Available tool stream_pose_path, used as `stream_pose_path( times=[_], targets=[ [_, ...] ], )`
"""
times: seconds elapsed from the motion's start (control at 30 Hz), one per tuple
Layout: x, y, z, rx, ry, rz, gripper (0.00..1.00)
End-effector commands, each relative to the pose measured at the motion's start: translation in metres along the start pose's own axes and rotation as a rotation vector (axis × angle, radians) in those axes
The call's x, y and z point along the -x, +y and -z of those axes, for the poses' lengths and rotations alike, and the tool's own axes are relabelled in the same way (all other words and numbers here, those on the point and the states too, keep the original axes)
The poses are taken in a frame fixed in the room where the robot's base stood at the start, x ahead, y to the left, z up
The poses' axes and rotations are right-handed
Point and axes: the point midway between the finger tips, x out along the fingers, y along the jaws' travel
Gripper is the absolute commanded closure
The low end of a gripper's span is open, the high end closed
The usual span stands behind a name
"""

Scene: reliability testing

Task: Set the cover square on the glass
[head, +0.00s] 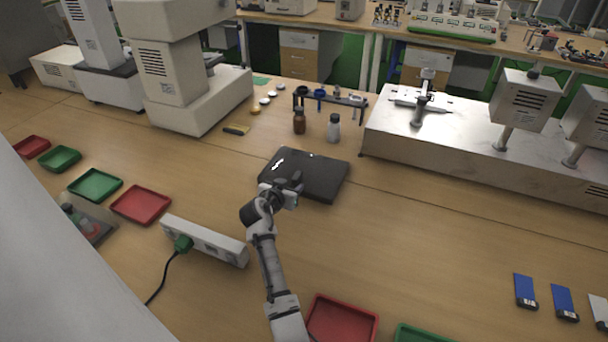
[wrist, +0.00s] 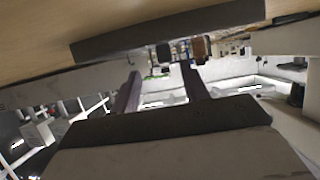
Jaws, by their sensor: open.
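A flat dark device with a black top (head: 318,172) lies on the wooden table in the middle of the head view. The top looks closed down; I cannot tell the cover apart from its body, and no glass shows. My gripper (head: 292,184) is over the device's front left edge, and I cannot tell if it touches. In the tilted wrist view, my gripper's two fingers (wrist: 160,82) stand apart with nothing between them. The device's dark edge (wrist: 165,32) shows beyond them.
Behind the device stand a brown bottle (head: 299,122), a white bottle (head: 333,130) and a tube rack (head: 330,98). A power strip (head: 205,241) lies to the left, near a red tray (head: 141,204). A long metal-topped bench unit (head: 480,150) is at right.

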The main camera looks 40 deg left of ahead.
Motion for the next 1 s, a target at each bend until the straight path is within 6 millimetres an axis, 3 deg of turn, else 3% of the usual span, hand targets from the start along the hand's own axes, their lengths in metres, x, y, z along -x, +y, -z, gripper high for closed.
stream_pose_path(
  times=[0.4,0.7,1.0],
  targets=[
    [-0.050,-0.007,-0.005,-0.001,0.001,0.000,0.55],
    [-0.053,-0.007,-0.003,0.000,0.000,0.001,0.55],
    [-0.053,-0.007,-0.004,0.000,0.000,0.001,0.94]
  ],
)
